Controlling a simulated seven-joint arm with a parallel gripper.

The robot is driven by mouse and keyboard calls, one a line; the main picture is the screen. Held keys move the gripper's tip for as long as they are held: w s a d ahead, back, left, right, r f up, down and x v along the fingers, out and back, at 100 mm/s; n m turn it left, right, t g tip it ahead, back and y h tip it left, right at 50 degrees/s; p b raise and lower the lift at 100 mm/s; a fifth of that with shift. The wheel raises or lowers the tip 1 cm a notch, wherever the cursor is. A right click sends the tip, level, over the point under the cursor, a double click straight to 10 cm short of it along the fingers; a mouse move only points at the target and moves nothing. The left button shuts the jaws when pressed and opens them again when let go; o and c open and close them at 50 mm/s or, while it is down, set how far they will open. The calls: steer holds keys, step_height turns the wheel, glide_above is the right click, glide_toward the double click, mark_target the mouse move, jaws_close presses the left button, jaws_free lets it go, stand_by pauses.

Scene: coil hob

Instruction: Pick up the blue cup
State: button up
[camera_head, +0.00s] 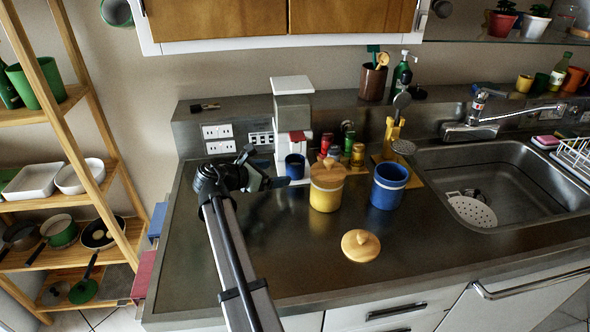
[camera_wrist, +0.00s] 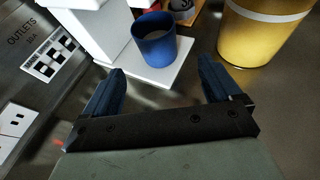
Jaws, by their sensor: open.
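The small blue cup (camera_head: 295,167) stands upright on the white base of a coffee machine (camera_head: 292,108), at the back of the counter. In the wrist view the cup (camera_wrist: 155,45) is upright on the white base, its open top showing it empty as far as I can see. My gripper (camera_head: 276,183) is low over the counter, just left of the cup. In the wrist view my gripper (camera_wrist: 162,80) is open, with two blue fingers apart. The cup is just beyond the fingertips, roughly in line with the gap, not between them. Nothing is held.
A yellow lidded canister (camera_head: 326,192) stands right of the cup, close to the right finger's side. A larger blue canister (camera_head: 388,190) is farther right, with a loose wooden lid (camera_head: 361,245) in front. Wall outlets (camera_head: 218,139) are behind left. The front left counter is clear.

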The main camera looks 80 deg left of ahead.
mark_target(287, 168)
steer(key=x, duration=0.4)
steer(key=shift+x, duration=2.65)
steer(key=shift+s+a, duration=0.1)
steer(key=shift+a, duration=0.05)
steer(key=shift+r, duration=0.1)
steer(key=c, duration=1.1)
steer(key=shift+r, duration=0.2)
